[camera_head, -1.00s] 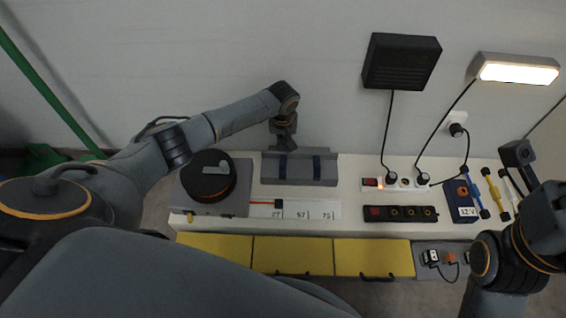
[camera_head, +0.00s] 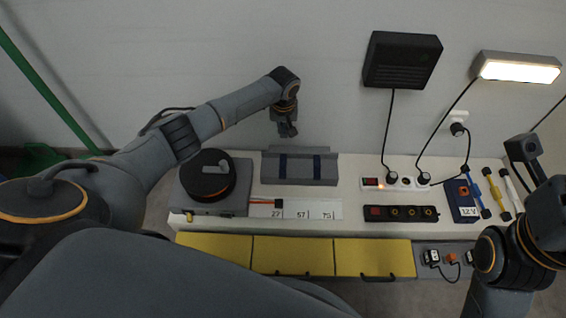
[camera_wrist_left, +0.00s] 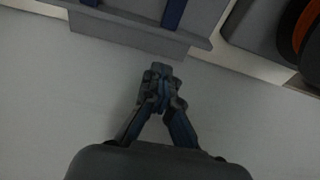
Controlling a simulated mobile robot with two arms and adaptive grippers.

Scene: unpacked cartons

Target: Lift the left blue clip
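The left blue clip (camera_head: 283,166) is a narrow dark blue upright strip on a grey holder (camera_head: 300,179) at the back of the bench. A matching right blue clip (camera_head: 317,165) sits beside it. In the left wrist view the two clips show at the top edge, the left one (camera_wrist_left: 173,12) being nearer the orange-ringed disc. My left gripper (camera_head: 288,131) is above and behind the holder, apart from the clips. In the left wrist view its fingers (camera_wrist_left: 160,80) meet at the tips, with no separate object clearly between them. My right arm is at the right edge; its fingers cannot be made out.
A black round reel (camera_head: 208,170) stands left of the holder. Power strips (camera_head: 400,214), a blue 12V box (camera_head: 462,203) and coloured rods (camera_head: 486,196) lie to the right. Yellow drawers (camera_head: 293,256) line the front. A wall stands behind.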

